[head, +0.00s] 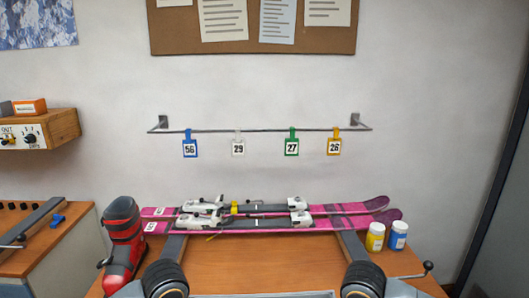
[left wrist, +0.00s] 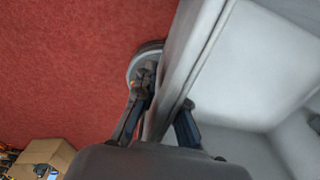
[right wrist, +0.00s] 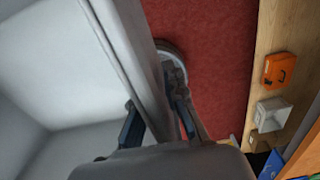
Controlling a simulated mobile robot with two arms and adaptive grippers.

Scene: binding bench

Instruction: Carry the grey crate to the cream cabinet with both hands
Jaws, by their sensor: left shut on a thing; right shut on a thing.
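The grey crate (left wrist: 262,75) is held at two opposite walls. In the left wrist view my left gripper (left wrist: 165,97) is shut on one wall, one finger on each side of it. In the right wrist view my right gripper (right wrist: 155,100) is shut on the other wall of the crate (right wrist: 60,65) in the same way. The part of the interior that shows looks empty. In the head view only a thin strip of the crate's rim (head: 262,295) shows at the bottom edge, between my arms. The cream cabinet cannot be made out in any view.
A wooden bench (head: 405,262) is ahead, with pink skis (head: 265,218), a red boot (head: 122,240) and two small jars (head: 387,236). Red floor (left wrist: 70,60) lies beside the crate. A cardboard box (left wrist: 45,153) is lower left; a wooden surface (right wrist: 264,40) holds an orange item (right wrist: 280,68).

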